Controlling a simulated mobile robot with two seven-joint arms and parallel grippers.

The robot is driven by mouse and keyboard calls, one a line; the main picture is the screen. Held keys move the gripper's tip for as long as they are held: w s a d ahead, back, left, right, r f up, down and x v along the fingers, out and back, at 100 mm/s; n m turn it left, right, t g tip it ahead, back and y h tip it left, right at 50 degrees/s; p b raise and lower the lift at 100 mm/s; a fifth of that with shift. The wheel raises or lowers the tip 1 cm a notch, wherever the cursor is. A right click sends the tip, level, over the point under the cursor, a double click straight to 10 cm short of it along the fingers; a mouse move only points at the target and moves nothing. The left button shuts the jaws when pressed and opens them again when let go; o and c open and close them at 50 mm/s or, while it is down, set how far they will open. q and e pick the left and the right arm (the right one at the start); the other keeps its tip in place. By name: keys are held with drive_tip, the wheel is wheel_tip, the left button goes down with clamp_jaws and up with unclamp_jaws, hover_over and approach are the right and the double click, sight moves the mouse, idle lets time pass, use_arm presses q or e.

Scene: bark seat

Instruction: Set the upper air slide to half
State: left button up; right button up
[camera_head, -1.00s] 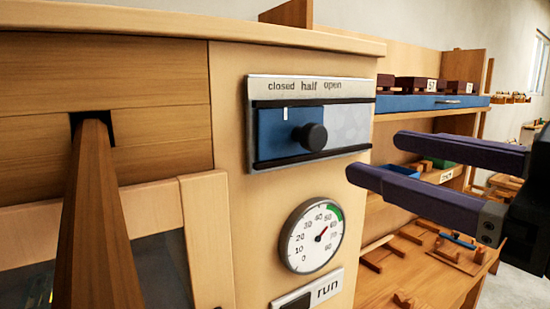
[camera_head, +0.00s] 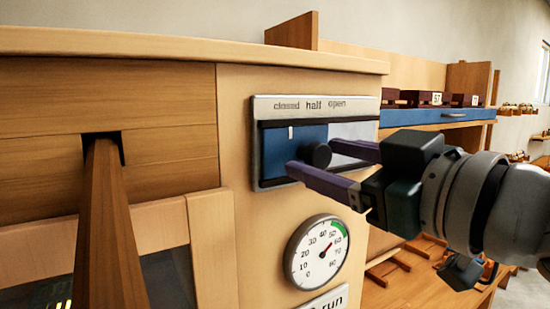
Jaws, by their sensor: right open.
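The upper air slide (camera_head: 280,150) is a blue plate with a white mark and a black round knob (camera_head: 317,153). It sits in a metal frame on the wooden cabinet, under the words closed, half and open. The white mark stands at the left, beneath "closed". My right gripper (camera_head: 308,160) comes in from the right with its purple fingers open, one above and one below the knob's level. The fingertips are at or close to the knob; I cannot tell whether they touch it. My left gripper is not in view.
A round gauge (camera_head: 317,252) and a label reading "run" (camera_head: 325,302) are below the slide. A wooden bar (camera_head: 104,220) sticks out of a slot at the left. Shelves with a blue drawer (camera_head: 436,116) and small boxes stand behind at the right.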

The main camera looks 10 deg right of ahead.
drive_tip(key=shift+c, duration=0.3)
clamp_jaws()
idle(1.1)
